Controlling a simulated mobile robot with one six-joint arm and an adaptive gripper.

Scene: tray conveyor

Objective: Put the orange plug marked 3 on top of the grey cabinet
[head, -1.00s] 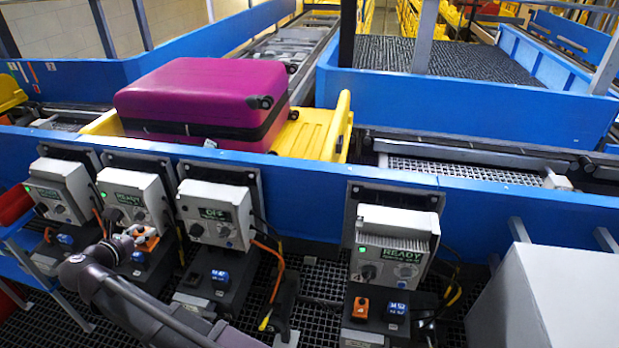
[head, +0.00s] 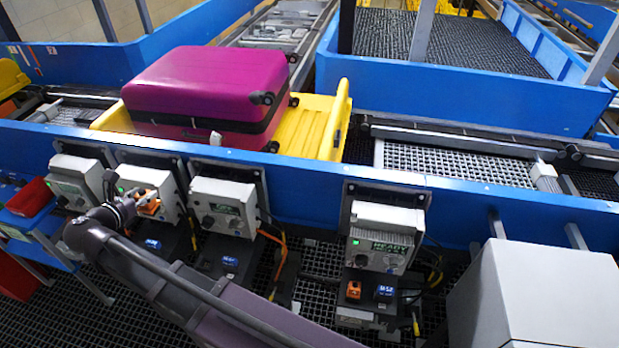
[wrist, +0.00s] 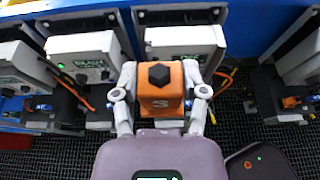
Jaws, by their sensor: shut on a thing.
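The orange plug (head: 151,208) is between the fingers of my gripper (head: 140,204), in front of the second control box from the left in the head view. In the wrist view my gripper (wrist: 160,92) is shut on the plug (wrist: 160,104) from both sides. Its dark hexagonal knob faces up, and a pale mark like a 3 shows on its orange face. The grey cabinet (head: 540,290) stands at the lower right of the head view, well apart from my gripper. Its visible top is bare.
Control boxes line the blue conveyor wall; the rightmost (head: 384,238) has another orange plug (head: 353,290) and a blue one (head: 385,291) below it. A magenta suitcase (head: 205,88) lies in a yellow tray (head: 340,110). A red bin (head: 30,197) is at far left.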

